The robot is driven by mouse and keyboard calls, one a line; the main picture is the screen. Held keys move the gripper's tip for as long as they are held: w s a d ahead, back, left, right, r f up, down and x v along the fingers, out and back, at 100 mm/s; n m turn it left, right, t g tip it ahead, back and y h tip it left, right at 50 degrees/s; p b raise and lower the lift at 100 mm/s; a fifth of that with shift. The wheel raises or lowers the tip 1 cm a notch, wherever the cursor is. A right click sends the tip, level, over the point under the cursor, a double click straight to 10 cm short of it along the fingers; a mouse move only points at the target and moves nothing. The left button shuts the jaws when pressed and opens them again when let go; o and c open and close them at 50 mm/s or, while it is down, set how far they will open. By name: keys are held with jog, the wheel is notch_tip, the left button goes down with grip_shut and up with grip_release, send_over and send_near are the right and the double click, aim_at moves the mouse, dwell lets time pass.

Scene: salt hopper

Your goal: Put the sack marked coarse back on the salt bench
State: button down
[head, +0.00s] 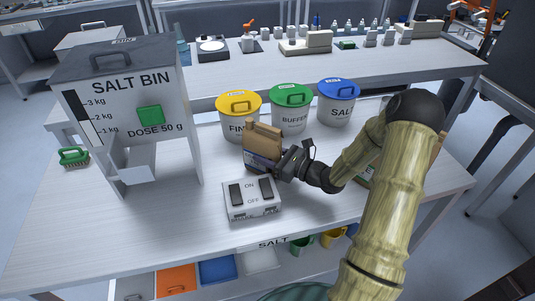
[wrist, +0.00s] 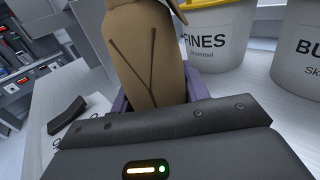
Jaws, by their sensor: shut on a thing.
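A brown sack (head: 264,138) stands roughly upright in my gripper (head: 262,162), over the middle of the salt bench (head: 110,225). No marking on the sack can be read. In the wrist view the sack (wrist: 148,50) fills the upper middle, between the purple fingers of my gripper (wrist: 155,98), which is shut on it. The bench's front edge carries the word SALT. The sack's base is hidden by the fingers, so I cannot tell whether it touches the bench top.
A switch box (head: 251,200) sits in front of the sack. Yellow-lidded (head: 239,118), green-lidded (head: 289,112) and blue-lidded (head: 336,105) tubs stand behind. The salt bin (head: 125,120) and a green brush (head: 74,157) are left. Bare bench lies front left.

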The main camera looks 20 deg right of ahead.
jog(key=shift+f, duration=0.2)
jog(key=c, duration=0.7)
grip_release()
jog(key=shift+r, duration=0.1)
jog(key=shift+r, duration=0.2)
jog(key=shift+s+d+f, duration=0.1)
jog(key=shift+s+d, duration=0.1)
jog(key=shift+d, duration=0.15)
jog(key=v, duration=1.1)
jog(key=shift+s, duration=0.2)
